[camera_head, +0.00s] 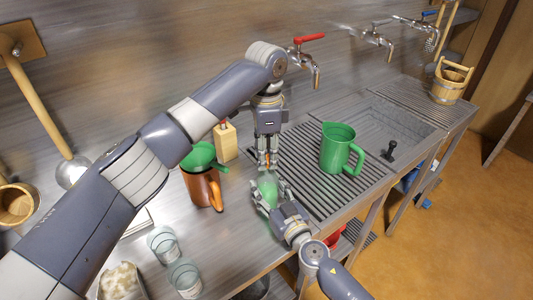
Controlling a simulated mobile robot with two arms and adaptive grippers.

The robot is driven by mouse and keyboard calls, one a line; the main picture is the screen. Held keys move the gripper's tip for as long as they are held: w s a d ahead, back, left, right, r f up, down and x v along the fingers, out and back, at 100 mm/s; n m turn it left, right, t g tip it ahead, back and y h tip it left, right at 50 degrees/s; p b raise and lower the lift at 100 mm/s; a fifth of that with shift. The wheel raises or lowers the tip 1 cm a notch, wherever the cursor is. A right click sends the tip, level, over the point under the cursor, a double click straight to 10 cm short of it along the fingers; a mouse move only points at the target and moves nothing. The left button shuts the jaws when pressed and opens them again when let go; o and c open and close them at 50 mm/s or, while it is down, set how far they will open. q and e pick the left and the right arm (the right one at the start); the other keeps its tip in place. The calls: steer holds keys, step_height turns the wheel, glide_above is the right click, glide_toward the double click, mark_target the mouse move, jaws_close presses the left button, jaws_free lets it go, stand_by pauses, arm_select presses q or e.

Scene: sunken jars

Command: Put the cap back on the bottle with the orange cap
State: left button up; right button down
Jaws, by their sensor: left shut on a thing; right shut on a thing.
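My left gripper (267,162) points straight down, its fingers shut on a small orange cap (268,155). The green bottle (267,186) stands right below it, at the counter's middle. My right gripper (267,197) comes in from the lower right and is shut around the bottle. The cap is over the bottle's top. The fingers hide most of the cap and the bottle's neck, so I cannot tell whether cap and neck touch.
A brown jug (203,187) with a green funnel (200,155) and a wooden block (225,143) stand left of the grippers. A green pitcher (338,147) stands right on the slatted drainboard (300,168). Glasses (163,244) stand lower left; the sink (390,130) is beyond.

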arm_select(q)
steer(key=m, duration=0.6)
steer(key=shift+w+m, duration=0.2)
steer(key=shift+m, duration=0.1)
steer(key=m, duration=0.6)
steer(key=shift+w+m, duration=0.1)
steer(key=shift+m, duration=0.2)
steer(key=m, duration=0.7)
steer(key=shift+d, duration=0.2)
steer(key=m, duration=0.5)
steer(key=shift+d, duration=0.1)
steer(key=o, duration=0.7)
steer(key=shift+c, duration=0.2)
